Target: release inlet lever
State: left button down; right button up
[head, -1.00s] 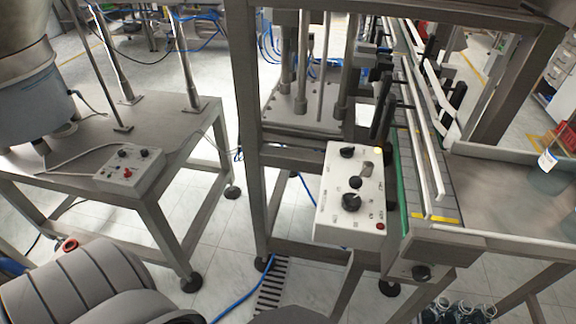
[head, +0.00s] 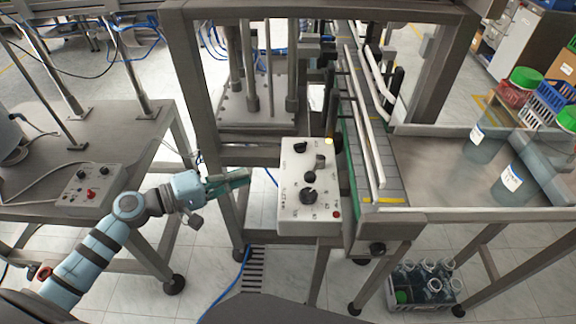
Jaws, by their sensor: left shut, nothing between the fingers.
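My left gripper (head: 240,182) comes in from the left, shut and empty. Its dark green fingertips point right, in front of the machine frame's left post and a short way left of the white control box. The white control box (head: 292,216) is on the front of the machine frame. It carries several black knobs (head: 308,195), a grey metal piece (head: 320,162), a yellow lamp (head: 328,141) and a red button (head: 336,214). I cannot tell which part, if any, is the inlet lever. My right gripper is not in view.
A conveyor (head: 372,150) with white rails runs back beside the control box. A steel table (head: 420,165) at right holds clear bottles with green caps (head: 566,118). A crate of bottles (head: 425,303) stands on the floor. A smaller control box (head: 90,192) sits on the left table.

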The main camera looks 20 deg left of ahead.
aim_at(293, 187)
pick_arm(q)
jog(key=p+x, duration=0.1)
jog(key=x, duration=0.2)
jog(key=s+d+p+x, duration=0.1)
jog(key=x, duration=0.3)
jog(key=p+x, duration=0.1)
jog(key=x, duration=0.3)
jog(key=shift+d+f, duration=0.25)
jog(key=shift+d, duration=0.1)
jog(key=shift+s+d+f, duration=0.1)
jog(key=shift+d+f, duration=0.05)
jog(key=shift+d, duration=0.15)
jog(key=shift+s+d+f, duration=0.1)
jog(key=shift+s+d, duration=0.2)
jog(key=shift+d, duration=0.55)
jog(key=shift+a, duration=0.1)
